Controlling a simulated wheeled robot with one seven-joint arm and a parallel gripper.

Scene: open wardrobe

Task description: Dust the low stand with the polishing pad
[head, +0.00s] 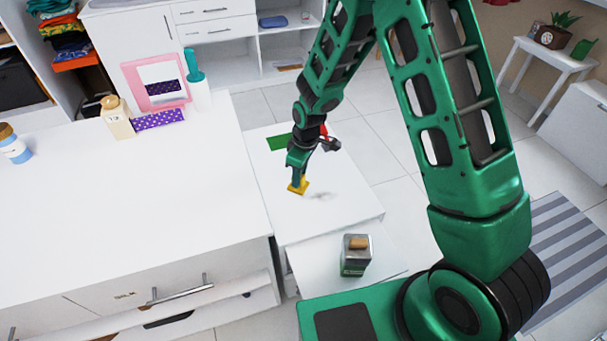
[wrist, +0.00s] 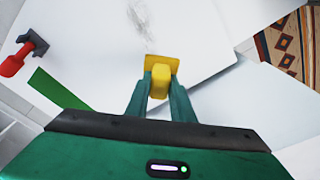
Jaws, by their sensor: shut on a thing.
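The low stand (head: 345,205) is a low white top beside the larger white dresser, in the middle of the head view. It also fills much of the wrist view (wrist: 95,45). My gripper (head: 297,182) is over the stand, pointing down. It is shut on the yellow polishing pad (head: 299,188). In the wrist view the pad (wrist: 160,75) sits between the two green fingers. I cannot tell whether the pad touches the surface. A grey smudge (wrist: 138,20) marks the stand ahead of the pad; it shows faintly in the head view (head: 322,195).
A green strip (head: 280,142) and a red-handled tool (wrist: 22,55) lie on the stand's far side. A grey canister with a wooden lid (head: 356,255) stands on a lower white surface in front. The dresser (head: 190,190) is at left. A patterned rug (wrist: 288,45) shows at right.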

